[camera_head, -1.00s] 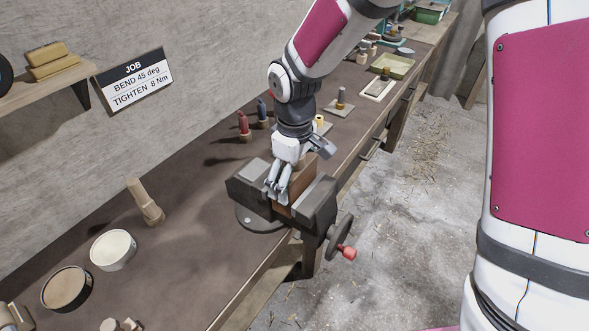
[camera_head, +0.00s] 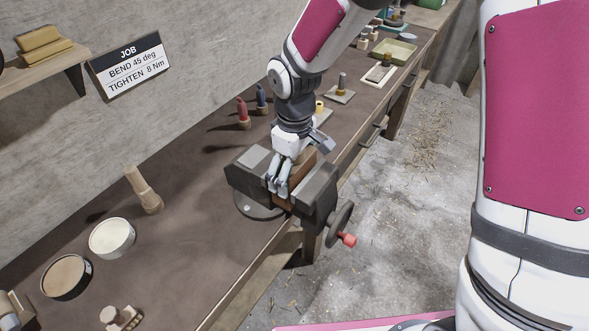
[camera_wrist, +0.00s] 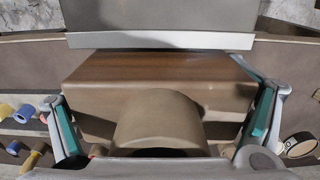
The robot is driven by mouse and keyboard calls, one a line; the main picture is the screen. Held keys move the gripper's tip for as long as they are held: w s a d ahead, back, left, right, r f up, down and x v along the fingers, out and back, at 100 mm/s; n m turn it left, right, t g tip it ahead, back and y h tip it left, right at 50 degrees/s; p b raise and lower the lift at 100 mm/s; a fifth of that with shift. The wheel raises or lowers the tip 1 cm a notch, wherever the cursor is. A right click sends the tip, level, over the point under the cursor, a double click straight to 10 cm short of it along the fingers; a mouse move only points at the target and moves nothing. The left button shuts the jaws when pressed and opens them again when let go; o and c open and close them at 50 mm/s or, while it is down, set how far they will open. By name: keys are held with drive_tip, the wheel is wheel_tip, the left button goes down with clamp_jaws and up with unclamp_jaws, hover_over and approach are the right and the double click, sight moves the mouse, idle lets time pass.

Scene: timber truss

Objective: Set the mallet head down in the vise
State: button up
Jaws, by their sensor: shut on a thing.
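The mallet head, a brown wooden block (camera_wrist: 150,75), is held across its width between the teal-padded fingertips of my gripper (camera_wrist: 162,125). In the head view my gripper (camera_head: 278,186) points down between the jaws of the grey vise (camera_head: 318,188), and the mallet head (camera_head: 303,171) shows partly behind the fingers. In the wrist view a grey vise jaw (camera_wrist: 160,18) with a pale edge strip lies right beyond the block. A rounded tan piece (camera_wrist: 158,120) covers the block's near middle. Whether the block touches the vise's bottom is hidden.
A tan turned wooden piece (camera_head: 145,190) and two round tins (camera_head: 112,238) are on the bench left of the vise. A red and a blue bottle-like tool (camera_head: 243,114) stand behind it. The vise's crank has a red knob (camera_head: 348,240) over the floor side.

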drive_tip(key=shift+f, duration=0.3)
drive_tip(key=o, duration=1.7)
